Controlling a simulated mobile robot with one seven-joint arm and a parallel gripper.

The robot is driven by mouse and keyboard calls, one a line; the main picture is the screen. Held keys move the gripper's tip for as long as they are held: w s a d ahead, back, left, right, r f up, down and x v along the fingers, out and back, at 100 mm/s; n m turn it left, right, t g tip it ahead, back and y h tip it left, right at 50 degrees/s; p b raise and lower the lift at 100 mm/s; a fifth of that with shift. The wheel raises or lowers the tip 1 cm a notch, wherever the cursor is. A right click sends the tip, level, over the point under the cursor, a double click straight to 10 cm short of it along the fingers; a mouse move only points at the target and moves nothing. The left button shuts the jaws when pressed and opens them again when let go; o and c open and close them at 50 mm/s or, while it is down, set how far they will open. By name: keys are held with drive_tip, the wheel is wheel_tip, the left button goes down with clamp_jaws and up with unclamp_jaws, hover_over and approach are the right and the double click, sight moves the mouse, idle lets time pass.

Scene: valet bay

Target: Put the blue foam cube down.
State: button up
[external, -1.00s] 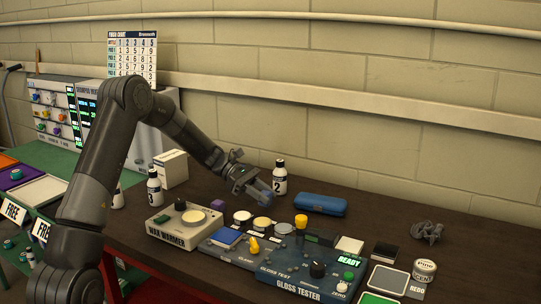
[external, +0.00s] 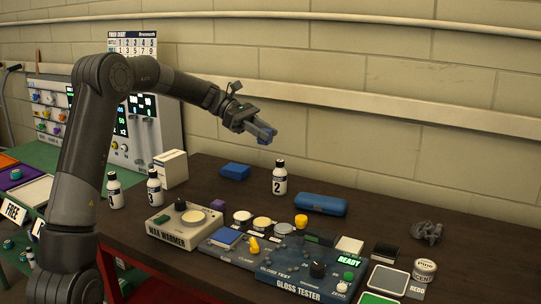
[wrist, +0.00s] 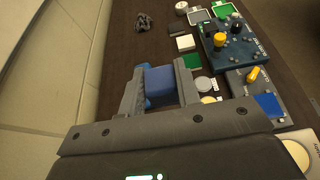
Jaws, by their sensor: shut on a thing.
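My gripper (external: 262,130) is raised above the dark table, at the back, higher than the white bottle marked 2. It is shut on the blue foam cube (external: 265,140), which shows between the fingertips. In the wrist view the cube (wrist: 161,87) sits between the two grey fingers, with its blue face visible. The cube is clear of the table and touches nothing but the fingers.
Bottle 2 (external: 280,178) stands below the gripper. The wax warmer (external: 181,238) and gloss tester (external: 300,286) fill the front.

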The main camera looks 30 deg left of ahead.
drive_tip(key=w+a+n+t+y, duration=0.3)
drive_tip(key=w+n+t, duration=0.3)
drive_tip(key=w, duration=0.3)
drive_tip(key=w+a+n+t+y, duration=0.2)
drive_tip(key=w+n+t+y, duration=0.2)
drive_tip(key=w+n+t, duration=0.3)
drive_tip(key=n+g+y, duration=0.4)
drive_tip(key=n+y, duration=1)
drive_tip(key=y, duration=0.2)
hover_over(211, 169)
drive_tip(key=d, duration=0.1)
drive_tip(key=f, duration=1.7)
drive_tip(key=shift+s, duration=0.3)
drive_tip(key=shift+w+a+f+t, duration=0.15)
drive_tip(key=shift+a+f+t, duration=0.15)
drive_tip(key=shift+a, duration=0.2)
drive_tip(key=shift+f, duration=1.95)
